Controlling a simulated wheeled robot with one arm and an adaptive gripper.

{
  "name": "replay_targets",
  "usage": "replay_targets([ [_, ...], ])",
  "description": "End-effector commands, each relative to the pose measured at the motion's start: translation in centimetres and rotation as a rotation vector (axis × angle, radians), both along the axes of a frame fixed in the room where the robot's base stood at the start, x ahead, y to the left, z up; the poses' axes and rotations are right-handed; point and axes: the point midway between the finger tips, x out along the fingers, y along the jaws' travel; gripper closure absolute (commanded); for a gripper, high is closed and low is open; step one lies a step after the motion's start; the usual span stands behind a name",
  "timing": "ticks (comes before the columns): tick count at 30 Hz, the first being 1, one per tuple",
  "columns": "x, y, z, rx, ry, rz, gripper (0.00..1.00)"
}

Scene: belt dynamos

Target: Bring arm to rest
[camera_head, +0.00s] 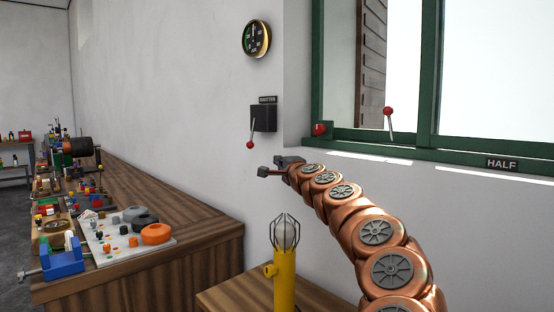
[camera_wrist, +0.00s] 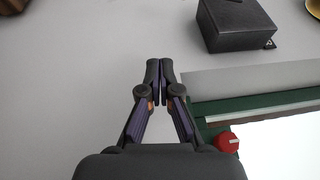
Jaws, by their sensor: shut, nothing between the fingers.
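My gripper (camera_head: 264,172) is at the end of my copper arm, in front of the white wall in the head view. In the wrist view my gripper (camera_wrist: 159,68) shows its two dark fingers together, with nothing between them. It is below and slightly right of the dark shutter box (camera_head: 263,118) in the head view. The box also shows at the upper right of the wrist view (camera_wrist: 236,24). The red-knobbed lever (camera_head: 250,144) on the box hangs down.
A yellow lamp (camera_head: 285,270) stands on a small wooden table (camera_head: 225,296) below my arm. A long bench (camera_head: 200,240) with tools runs along the left wall. A green window frame (camera_head: 350,140) has a red-knobbed lever (camera_head: 388,112) and a HALF label (camera_head: 502,163). A gauge (camera_head: 256,39) hangs above.

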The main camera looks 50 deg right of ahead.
Motion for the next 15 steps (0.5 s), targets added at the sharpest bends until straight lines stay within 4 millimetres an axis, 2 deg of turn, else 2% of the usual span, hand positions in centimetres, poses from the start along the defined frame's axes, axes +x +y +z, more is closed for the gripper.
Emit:
replay_targets([
  [6,-1.6,1.1,-0.6,0.0,0.001,0.003,1.0],
  [15,-2.6,1.9,-1.0,-0.001,0.001,0.003,1.0],
])
